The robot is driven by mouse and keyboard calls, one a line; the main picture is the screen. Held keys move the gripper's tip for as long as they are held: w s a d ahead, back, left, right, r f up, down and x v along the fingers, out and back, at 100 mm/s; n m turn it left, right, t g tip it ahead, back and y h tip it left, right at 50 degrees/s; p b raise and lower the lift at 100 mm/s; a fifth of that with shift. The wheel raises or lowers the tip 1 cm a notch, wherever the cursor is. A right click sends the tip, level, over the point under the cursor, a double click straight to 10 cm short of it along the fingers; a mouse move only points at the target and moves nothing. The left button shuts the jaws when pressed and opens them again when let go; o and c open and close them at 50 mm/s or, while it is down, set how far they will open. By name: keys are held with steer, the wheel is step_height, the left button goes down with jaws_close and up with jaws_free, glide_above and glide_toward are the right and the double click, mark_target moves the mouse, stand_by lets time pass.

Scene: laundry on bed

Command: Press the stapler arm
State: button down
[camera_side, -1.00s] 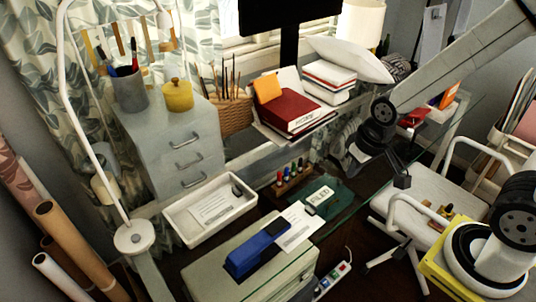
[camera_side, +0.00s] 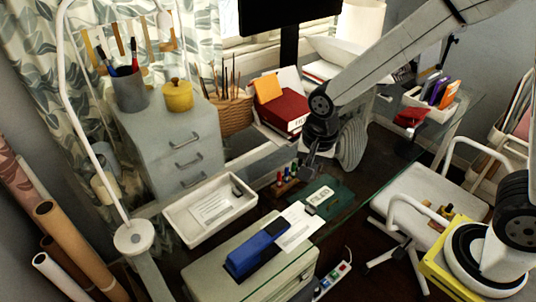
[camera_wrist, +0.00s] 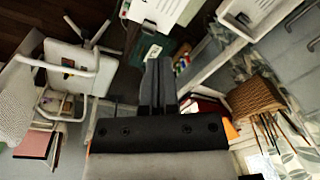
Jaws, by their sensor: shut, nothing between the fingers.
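A blue stapler (camera_side: 255,250) lies on the pale box-like top (camera_side: 205,270) at the front. A white paper sheet (camera_side: 297,228) lies at its right end, over the edge of that top. My gripper (camera_side: 306,172) is in the air to the upper right of the stapler, apart from it. Its fingers are shut and empty; the wrist view shows them side by side with the tips (camera_wrist: 158,64) together. I cannot make out the stapler in the wrist view.
A white tray (camera_side: 174,220) is left of the stapler. A green pad labelled FILED (camera_side: 335,200) and small coloured items (camera_side: 283,180) are near my gripper. A white desk lamp (camera_side: 72,120) stands at left. A red binder (camera_side: 285,110) is behind, and a white chair (camera_side: 415,205) is at right.

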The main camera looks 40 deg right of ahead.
mark_target(277, 225)
steer(key=w+a+m+g, duration=0.1)
steer(key=w+a+m, duration=0.1)
steer(key=a+m, duration=0.4)
steer(key=shift+w+a+f+m, duration=0.3)
steer(key=shift+a+m, duration=0.05)
steer(key=shift+m, duration=0.15)
steer(key=shift+f, duration=0.1)
steer(key=shift+f, duration=6.9)
